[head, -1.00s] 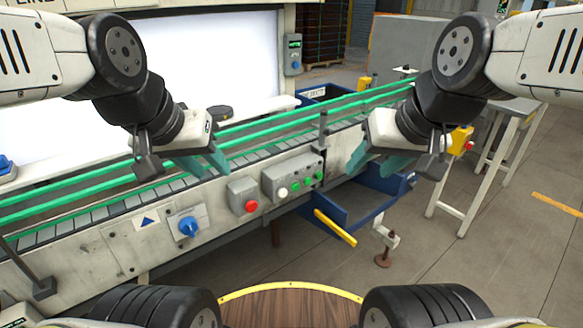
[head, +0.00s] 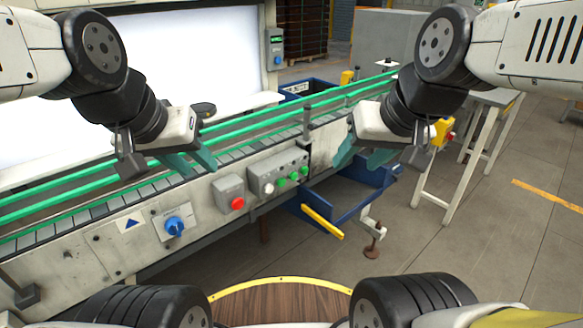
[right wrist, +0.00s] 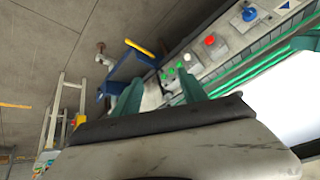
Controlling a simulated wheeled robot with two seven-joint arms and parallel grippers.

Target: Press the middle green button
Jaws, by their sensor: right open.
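A grey control box (head: 262,170) on the conveyor's front side carries one white button (head: 268,188) and three green buttons in a row. The middle green button (head: 293,176) sits between the other two. My right gripper (head: 360,152) is open and empty, to the right of the box and apart from it. In the right wrist view its two teal fingers (right wrist: 160,93) are spread, with the box's green buttons (right wrist: 172,70) showing beyond and between them. My left gripper (head: 193,160) looks open and empty, over the conveyor to the left of the box.
A red button box (head: 228,190) and a blue rotary knob (head: 175,226) sit left of the control box. Green rails (head: 90,188) run along the conveyor. A blue bin (head: 345,195) with a yellow handle (head: 322,222) projects below right. A white stand (head: 455,185) is further right.

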